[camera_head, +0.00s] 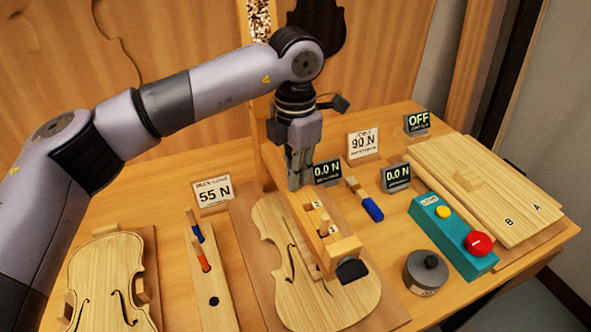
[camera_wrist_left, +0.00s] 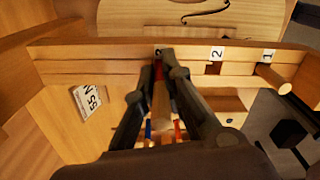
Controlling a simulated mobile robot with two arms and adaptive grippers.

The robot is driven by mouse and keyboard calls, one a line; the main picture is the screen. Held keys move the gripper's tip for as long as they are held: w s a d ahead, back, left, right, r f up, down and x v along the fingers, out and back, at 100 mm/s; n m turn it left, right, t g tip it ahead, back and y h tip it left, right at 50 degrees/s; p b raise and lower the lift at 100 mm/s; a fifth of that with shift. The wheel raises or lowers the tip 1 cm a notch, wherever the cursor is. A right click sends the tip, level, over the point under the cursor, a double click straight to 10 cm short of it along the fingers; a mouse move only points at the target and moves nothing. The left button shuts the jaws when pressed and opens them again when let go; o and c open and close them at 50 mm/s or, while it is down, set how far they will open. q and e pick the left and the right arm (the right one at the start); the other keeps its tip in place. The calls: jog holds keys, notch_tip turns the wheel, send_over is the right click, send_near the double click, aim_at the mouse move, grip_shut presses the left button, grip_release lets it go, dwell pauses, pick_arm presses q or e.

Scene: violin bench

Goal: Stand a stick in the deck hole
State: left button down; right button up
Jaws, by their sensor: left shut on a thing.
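My left gripper (camera_head: 298,182) is over the far end of the wooden beam that crosses the violin. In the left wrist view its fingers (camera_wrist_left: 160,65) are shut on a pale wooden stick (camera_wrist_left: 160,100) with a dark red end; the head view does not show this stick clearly. On the left, a narrow wooden board (camera_head: 221,318) has a blue-marked stick (camera_head: 197,233) and a red-marked stick (camera_head: 203,260). A dark round hole (camera_head: 213,301) is nearer its front end. My right gripper is not in view.
The beam (camera_wrist_left: 110,52) carries labels 1 and 2. Violin bodies lie under it (camera_head: 282,290) and at left (camera_head: 100,270). A blue-ended tool (camera_head: 372,209), a dark round weight (camera_head: 426,270), a teal button box (camera_head: 440,232) and small signs stand at right.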

pick_arm(q)
jog(key=shift+f, duration=0.4)
jog(key=c, duration=1.6)
grip_release()
notch_tip(320, 180, up, 12)
jog(key=shift+r, duration=0.1)
